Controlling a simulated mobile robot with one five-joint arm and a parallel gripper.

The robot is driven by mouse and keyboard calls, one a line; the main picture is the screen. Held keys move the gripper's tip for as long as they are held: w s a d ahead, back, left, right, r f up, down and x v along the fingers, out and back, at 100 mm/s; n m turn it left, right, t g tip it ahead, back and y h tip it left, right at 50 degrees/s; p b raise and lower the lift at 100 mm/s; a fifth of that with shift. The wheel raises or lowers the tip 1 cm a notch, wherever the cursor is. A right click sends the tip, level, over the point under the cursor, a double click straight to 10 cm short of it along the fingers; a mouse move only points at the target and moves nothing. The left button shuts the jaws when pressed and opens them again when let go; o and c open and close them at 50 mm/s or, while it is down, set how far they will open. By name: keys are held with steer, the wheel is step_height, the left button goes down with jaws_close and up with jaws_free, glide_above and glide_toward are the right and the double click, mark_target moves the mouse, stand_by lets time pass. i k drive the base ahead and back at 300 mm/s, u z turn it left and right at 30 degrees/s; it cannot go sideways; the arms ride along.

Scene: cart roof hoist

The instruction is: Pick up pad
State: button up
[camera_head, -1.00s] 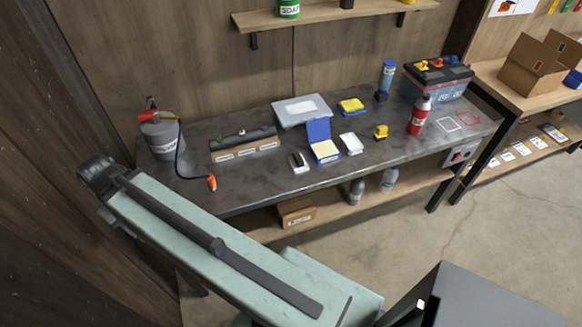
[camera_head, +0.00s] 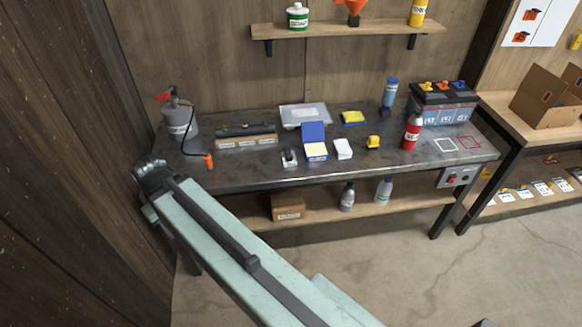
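Several pad-like things lie on the dark workbench (camera_head: 250,178), and I cannot tell which is the pad. A yellow pad with a dark blue edge (camera_head: 353,118) lies toward the back. A small white block (camera_head: 343,149) lies in front of it. Left of that, an open blue case (camera_head: 314,134) holds a pale yellow pad (camera_head: 316,150). My teal arm reaches up from the bottom and ends in a dark joint left of the bench. No gripper fingers show.
A grey pump can (camera_head: 179,122) with a hose, a tool rack (camera_head: 246,139), a flat clear-lidded box (camera_head: 305,115), a yellow item (camera_head: 373,142), a red bottle (camera_head: 412,132) and a battery (camera_head: 441,107) stand on the bench. The floor in front is clear.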

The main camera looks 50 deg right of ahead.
mark_target(289, 158)
steer(key=z, duration=0.15)
steer(key=i, duration=0.9)
steer(key=u, duration=0.05)
